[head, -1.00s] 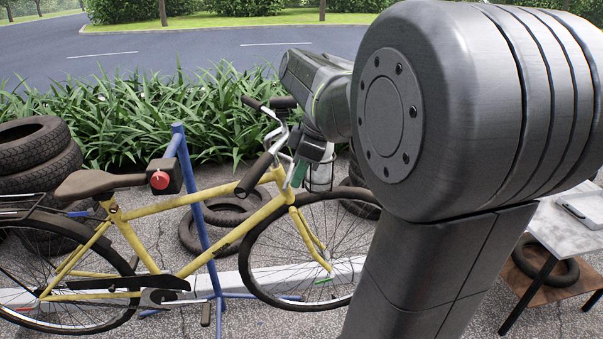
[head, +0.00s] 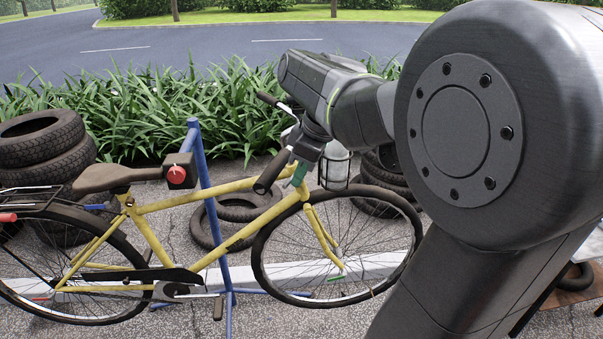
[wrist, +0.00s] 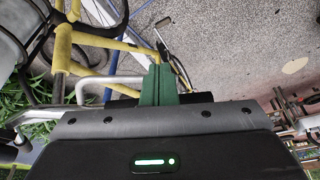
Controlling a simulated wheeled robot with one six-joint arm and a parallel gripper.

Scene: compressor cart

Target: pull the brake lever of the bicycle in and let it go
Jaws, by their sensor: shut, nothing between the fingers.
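The yellow bicycle (head: 235,188) is clamped upright in a blue stand. Its near dark handlebar grip (head: 272,172) shows just left of my gripper (head: 299,173) in the head view, and its far grip (head: 268,98) is behind my wrist. My gripper's green fingers are together and empty, beside the handlebar. In the wrist view the shut fingers (wrist: 159,86) point up across the picture, with the silver handlebar (wrist: 112,82) left of them. A dark bar, perhaps the grip, passes behind the fingers. I cannot make out the brake lever, and contact with it cannot be told.
The blue stand (head: 203,160) with its red-knobbed clamp (head: 178,172) holds the frame. Stacked tyres (head: 42,145) stand at left, and more tyres lie behind the bicycle. A caged lamp-like object (head: 335,167) is right of my gripper. Plants line the back.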

